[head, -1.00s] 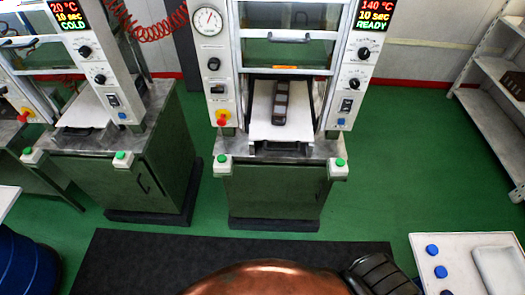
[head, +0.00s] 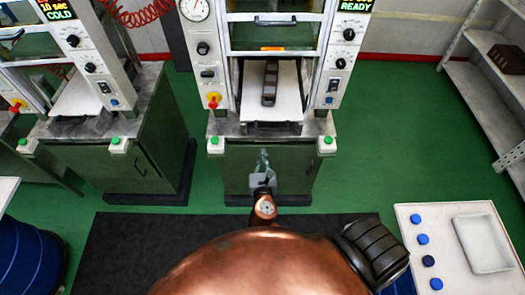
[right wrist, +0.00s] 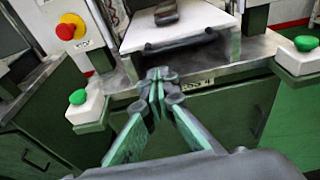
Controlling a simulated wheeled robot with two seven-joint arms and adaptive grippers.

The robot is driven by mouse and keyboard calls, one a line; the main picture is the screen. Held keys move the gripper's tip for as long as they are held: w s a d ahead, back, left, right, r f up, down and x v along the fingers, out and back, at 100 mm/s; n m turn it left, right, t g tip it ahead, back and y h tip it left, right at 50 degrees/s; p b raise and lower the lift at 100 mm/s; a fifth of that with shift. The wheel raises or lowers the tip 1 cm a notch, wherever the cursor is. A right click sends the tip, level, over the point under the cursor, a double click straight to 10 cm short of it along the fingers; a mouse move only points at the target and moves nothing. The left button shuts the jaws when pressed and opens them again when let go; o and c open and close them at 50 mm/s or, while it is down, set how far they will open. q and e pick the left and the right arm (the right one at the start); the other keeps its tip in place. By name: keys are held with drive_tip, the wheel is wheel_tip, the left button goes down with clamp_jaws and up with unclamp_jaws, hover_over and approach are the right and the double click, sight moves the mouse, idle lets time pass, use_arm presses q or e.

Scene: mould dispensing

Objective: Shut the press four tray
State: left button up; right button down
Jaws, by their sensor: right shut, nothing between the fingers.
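The press tray (head: 290,92) is a white plate pulled forward out of the middle press, with a dark handle (head: 272,127) along its front. A dark, segmented mould (head: 269,82) lies on it. In the right wrist view, the tray (right wrist: 203,28) and its handle (right wrist: 180,43) are just beyond my fingertips. My right gripper (head: 262,157) is in front of the press, below the handle in the picture and apart from it. The right wrist view shows its fingertips (right wrist: 158,83) together and empty, partly covering a label on the press's front edge. My left gripper is not in view.
Green buttons on white boxes (head: 215,145) (head: 326,146) flank the tray's front. A red emergency knob (head: 214,98) is on the left post. A second press (head: 85,98) stands left. A white table (head: 425,220) with blue caps is at lower right.

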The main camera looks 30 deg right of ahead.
drive_tip(key=x, duration=1.1)
drive_tip(key=shift+w, duration=0.35)
drive_tip(key=shift+d+f, duration=0.1)
drive_tip(key=shift+d, duration=0.05)
